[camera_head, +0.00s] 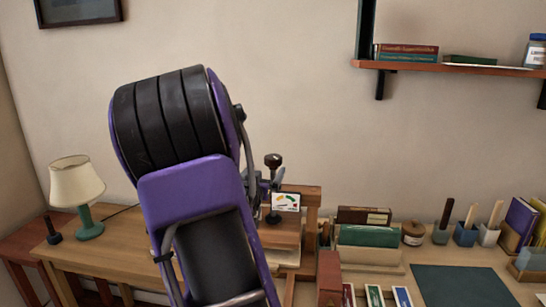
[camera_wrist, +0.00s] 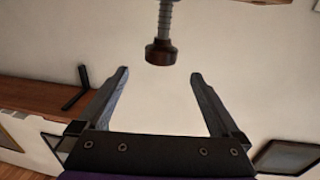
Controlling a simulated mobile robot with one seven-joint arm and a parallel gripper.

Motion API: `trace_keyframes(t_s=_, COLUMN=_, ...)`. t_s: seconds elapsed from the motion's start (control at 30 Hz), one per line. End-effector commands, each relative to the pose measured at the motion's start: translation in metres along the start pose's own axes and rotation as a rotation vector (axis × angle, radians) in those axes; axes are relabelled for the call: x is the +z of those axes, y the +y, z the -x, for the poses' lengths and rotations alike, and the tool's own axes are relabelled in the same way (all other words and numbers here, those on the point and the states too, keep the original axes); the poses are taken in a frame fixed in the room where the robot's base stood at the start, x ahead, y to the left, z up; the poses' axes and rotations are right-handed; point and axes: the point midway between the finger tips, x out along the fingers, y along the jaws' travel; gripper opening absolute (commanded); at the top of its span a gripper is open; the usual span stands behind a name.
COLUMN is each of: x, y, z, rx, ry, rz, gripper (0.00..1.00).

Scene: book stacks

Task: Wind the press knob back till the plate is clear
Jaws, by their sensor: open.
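The press knob (camera_head: 273,160) is dark and round, on top of the press's upright screw. In the wrist view, the knob (camera_wrist: 160,52) shows dark brown on a grey threaded screw, just beyond my fingertips and roughly between them. My gripper (camera_wrist: 157,76) is open and empty, its two grey fingers apart and not touching the knob. In the head view my purple arm hides much of the gripper and the press's left side. The wooden press (camera_head: 310,197) stands on the table. A small card with a coloured dial (camera_head: 286,201) shows below the knob. The plate's clearance cannot be told.
A cream lamp (camera_head: 77,185) stands on the table at left. Right of the press are a green book (camera_head: 368,236), a brown jar (camera_head: 413,233), several tool holders and a dark green mat (camera_head: 465,285). A wall shelf (camera_head: 450,68) hangs at upper right.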

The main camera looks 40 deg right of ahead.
Motion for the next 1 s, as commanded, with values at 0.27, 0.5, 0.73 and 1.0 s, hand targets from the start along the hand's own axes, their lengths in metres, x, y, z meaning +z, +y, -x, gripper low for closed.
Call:
trace_keyframes(t_s=0.27, x=0.000, y=0.001, z=-0.064, rx=0.001, ry=0.002, rz=0.003, gripper=1.00)
trace_keyframes(t_s=0.5, x=0.000, y=0.000, z=-0.107, rx=-0.001, ry=0.000, rz=0.002, gripper=1.00)
trace_keyframes(t_s=0.73, x=0.000, y=-0.001, z=-0.126, rx=-0.002, ry=-0.001, rz=0.000, gripper=1.00)
trace_keyframes(t_s=1.0, x=0.000, y=-0.001, z=-0.128, rx=-0.003, ry=-0.001, rz=0.000, gripper=1.00)
